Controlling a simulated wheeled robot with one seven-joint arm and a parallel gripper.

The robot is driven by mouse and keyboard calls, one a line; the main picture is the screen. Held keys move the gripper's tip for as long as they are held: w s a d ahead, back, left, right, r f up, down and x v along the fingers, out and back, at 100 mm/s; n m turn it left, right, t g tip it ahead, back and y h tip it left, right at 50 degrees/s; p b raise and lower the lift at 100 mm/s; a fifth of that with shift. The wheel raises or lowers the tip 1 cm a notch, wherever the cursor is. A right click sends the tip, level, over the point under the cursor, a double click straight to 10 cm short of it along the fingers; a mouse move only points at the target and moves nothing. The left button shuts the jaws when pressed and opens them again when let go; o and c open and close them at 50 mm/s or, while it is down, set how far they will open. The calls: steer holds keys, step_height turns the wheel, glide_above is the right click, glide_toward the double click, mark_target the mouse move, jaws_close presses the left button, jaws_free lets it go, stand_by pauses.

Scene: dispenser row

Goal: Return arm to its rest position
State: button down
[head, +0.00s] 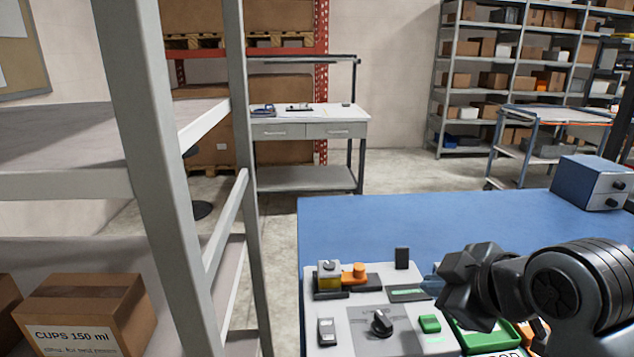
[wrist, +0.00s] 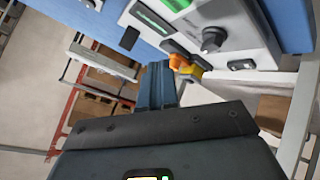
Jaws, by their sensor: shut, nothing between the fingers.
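My gripper (head: 431,287) is at the right in the head view, just above the right side of a white control panel (head: 345,347). In the wrist view its blue-grey fingers (wrist: 160,88) are together with nothing between them. The panel carries a black knob (head: 381,322), a green button (head: 429,324), an orange lever (head: 355,273) beside a yellow block (head: 329,281), and a small grey switch (head: 326,331). The wrist view also shows the knob (wrist: 213,38) and the orange lever (wrist: 178,62). My dark arm hides part of the blue tabletop (head: 400,218) at the right.
A grey shelf frame (head: 155,150) stands close on the left, with a cups carton (head: 85,318) on it. A blue-grey box (head: 590,183) sits at the table's right end. A green tray (head: 485,340) is under my arm.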

steer(key=s+a+f+m, duration=0.1)
steer(key=f, duration=0.1)
steer(key=s+a+f+m+t, duration=0.1)
steer(key=s+f, duration=0.1)
steer(key=s+a+f+m, duration=0.2)
steer(key=shift+s+f+t+y, duration=0.1)
steer(key=shift+f+t+y, duration=0.2)
steer(key=shift+y, duration=0.1)
steer(key=s+d+f+m+t+h, duration=0.1)
steer(key=s+f+m, duration=0.2)
steer(key=s, duration=0.8)
steer(key=s+d+f+m+t+h, duration=0.1)
steer(key=s+f+m+h, duration=0.15)
steer(key=s, duration=0.85)
steer(key=s+d+r+m+t, duration=0.1)
steer(key=s+d+r, duration=0.2)
steer(key=s, duration=0.8)
steer(key=shift+s+r+t, duration=0.15)
steer(key=shift+r+t, duration=0.15)
steer(key=shift+r, duration=0.1)
steer(key=shift+d+y, duration=0.1)
steer(key=shift+y, duration=0.15)
